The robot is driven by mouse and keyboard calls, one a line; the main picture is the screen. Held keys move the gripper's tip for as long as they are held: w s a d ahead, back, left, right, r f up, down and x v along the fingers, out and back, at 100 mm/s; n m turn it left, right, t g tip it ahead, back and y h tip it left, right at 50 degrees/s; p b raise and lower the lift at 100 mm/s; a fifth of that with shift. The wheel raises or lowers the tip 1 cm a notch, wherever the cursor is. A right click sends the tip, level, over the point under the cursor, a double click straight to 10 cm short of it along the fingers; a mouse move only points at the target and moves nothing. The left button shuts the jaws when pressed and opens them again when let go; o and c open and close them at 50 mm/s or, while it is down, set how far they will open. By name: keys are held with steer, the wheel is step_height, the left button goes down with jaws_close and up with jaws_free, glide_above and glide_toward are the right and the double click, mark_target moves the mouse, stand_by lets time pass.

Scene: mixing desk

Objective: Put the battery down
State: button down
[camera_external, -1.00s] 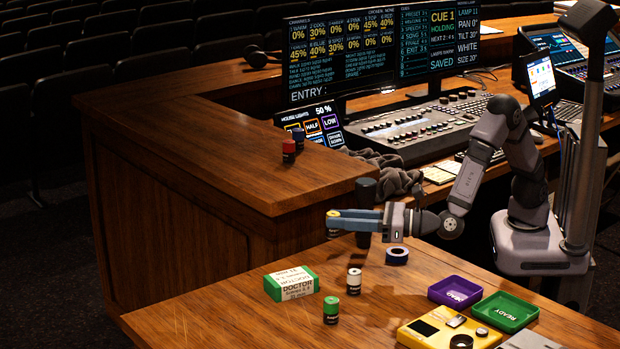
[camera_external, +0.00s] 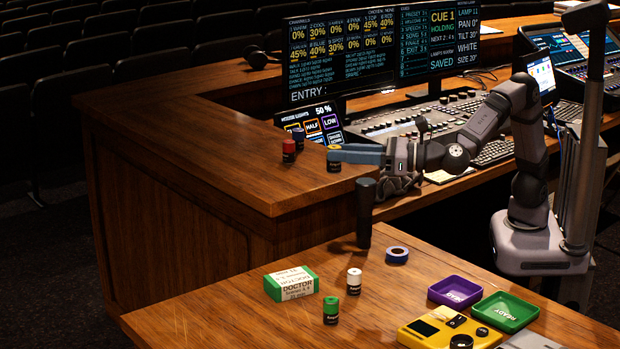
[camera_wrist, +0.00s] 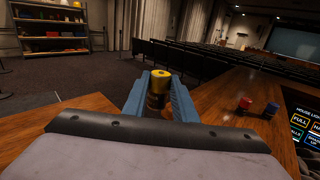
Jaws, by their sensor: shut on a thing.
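My gripper (camera_external: 337,154) is shut on a dark battery (camera_external: 334,166) with a yellow top, over the raised wooden desk (camera_external: 190,130) near its inner edge. In the wrist view the yellow-topped battery (camera_wrist: 160,78) stands upright between the blue fingers of my gripper (camera_wrist: 157,90). Its lower part is partly hidden, and I cannot tell whether it touches the desk. A red battery (camera_external: 289,151) and a blue battery (camera_external: 298,136) stand on the same desk, left of my gripper. In the wrist view the red one (camera_wrist: 244,104) and blue one (camera_wrist: 272,108) are to the right.
On the lower desk are a white-topped battery (camera_external: 354,281), a green-topped battery (camera_external: 331,310), a battery box (camera_external: 291,283), a tape roll (camera_external: 397,255), a purple tray (camera_external: 447,297), a green tray (camera_external: 508,317) and a yellow tester (camera_external: 425,330). A dark upright post (camera_external: 365,213) stands below my gripper.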

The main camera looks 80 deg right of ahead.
step_height(320, 180, up, 6)
steer(key=w+d+m+g+h+p, duration=0.2)
steer(key=d+m+h, duration=0.15)
steer(key=d, duration=1.15)
steer(key=w+d+m+g+h+p, duration=0.1)
steer(key=w+d+m+h+p, duration=0.3)
steer(key=d, duration=1.1)
steer(key=shift+n+h, duration=0.65)
steer(key=shift+h, duration=0.1)
steer(key=shift+s+d+f+b, duration=0.15)
steer(key=shift+s+f, duration=0.25)
steer(key=shift+f, duration=2.2)
steer(key=shift+s+f+b, duration=0.25)
steer(key=shift+s+f, duration=0.2)
steer(key=shift+f, duration=2.1)
steer(key=shift+s+d+f+b, duration=0.15)
steer(key=shift+s+f, duration=0.25)
steer(key=shift+f, duration=2.2)
steer(key=shift+a+f, duration=0.1)
steer(key=shift+f, duration=0.1)
steer(key=c, duration=1.4)
jaws_free()
steer(key=shift+c, duration=0.2)
steer(key=shift+a+r, duration=0.1)
steer(key=shift+r, duration=0.1)
